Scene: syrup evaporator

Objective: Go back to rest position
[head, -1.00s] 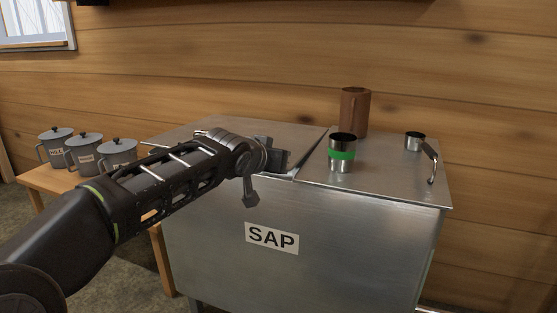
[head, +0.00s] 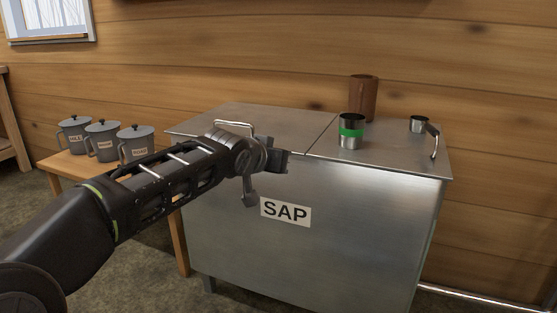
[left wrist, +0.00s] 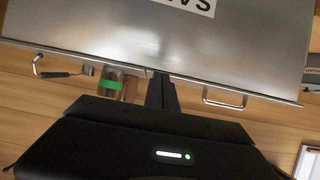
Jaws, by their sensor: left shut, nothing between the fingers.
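My left arm reaches in from the left in the head view, and its gripper (head: 279,160) is shut and empty. It is in front of the upper front edge of the metal SAP tank (head: 330,225), overlapping it in the picture; I cannot tell the gap. In the left wrist view the gripper (left wrist: 161,92) shows dark and closed, with the tank (left wrist: 110,45) upside down beyond it. My right gripper is in neither view.
On the tank's lid stand a green-banded metal cup (head: 351,132), a brown wooden mug (head: 363,97) and a small metal cup (head: 419,124). Three labelled grey lidded mugs (head: 103,140) stand on a wooden table (head: 62,166) at left. A plank wall is behind.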

